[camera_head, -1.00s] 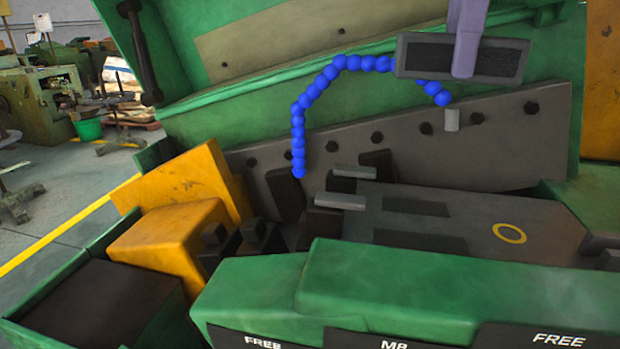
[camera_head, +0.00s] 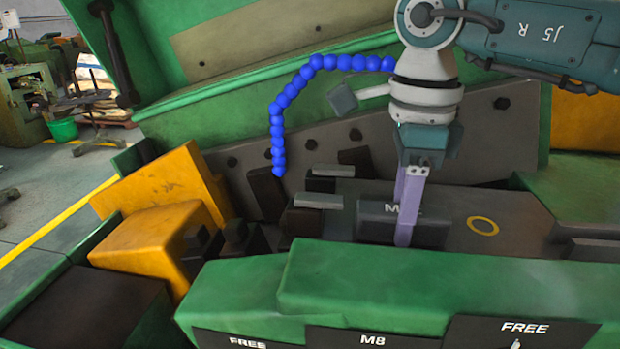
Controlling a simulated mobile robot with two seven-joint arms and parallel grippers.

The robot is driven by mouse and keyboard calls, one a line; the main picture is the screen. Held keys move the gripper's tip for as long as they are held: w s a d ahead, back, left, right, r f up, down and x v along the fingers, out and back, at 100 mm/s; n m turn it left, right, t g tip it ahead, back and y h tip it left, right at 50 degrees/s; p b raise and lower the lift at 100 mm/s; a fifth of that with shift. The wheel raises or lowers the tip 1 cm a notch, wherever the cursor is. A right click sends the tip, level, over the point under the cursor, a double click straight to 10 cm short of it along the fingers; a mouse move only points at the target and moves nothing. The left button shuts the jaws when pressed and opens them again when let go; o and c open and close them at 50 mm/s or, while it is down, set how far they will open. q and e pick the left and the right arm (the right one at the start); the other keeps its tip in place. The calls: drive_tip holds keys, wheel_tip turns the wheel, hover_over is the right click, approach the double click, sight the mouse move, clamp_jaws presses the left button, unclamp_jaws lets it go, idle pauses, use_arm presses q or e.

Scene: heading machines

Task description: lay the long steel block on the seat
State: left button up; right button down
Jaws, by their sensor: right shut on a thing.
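My right gripper (camera_head: 409,212) comes down from the upper right, its purple fingers shut on the long steel block (camera_head: 376,222). The block is dark grey with a lighter rim and part of a white label starting with "M"; the fingers hide its middle. It lies low over the grey bed plate (camera_head: 520,238), where the seat is. The block hides the plate beneath it, so I cannot tell whether it touches or hovers. My left gripper is not in view.
Two light grey bars (camera_head: 318,201) on dark supports stand just left of the block. A blue beaded hose (camera_head: 277,130) arches behind. A green housing (camera_head: 420,285) with labels runs along the front. Yellow blocks (camera_head: 150,240) stand at left. A yellow ring (camera_head: 482,226) marks clear plate to the right.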

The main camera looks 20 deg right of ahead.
drive_tip(key=shift+f, duration=0.2)
drive_tip(key=c, duration=0.9)
unclamp_jaws()
drive_tip(key=shift+f, duration=0.1)
drive_tip(key=o, duration=0.5)
drive_tip(key=shift+c, duration=0.2)
drive_tip(key=shift+r, duration=0.35)
drive_tip(key=shift+w+r+b, duration=0.1)
drive_tip(key=shift+r+b, duration=0.2)
drive_tip(key=shift+r, duration=0.05)
wheel_tip(320, 180, up, 11)
drive_tip(key=b, duration=0.3)
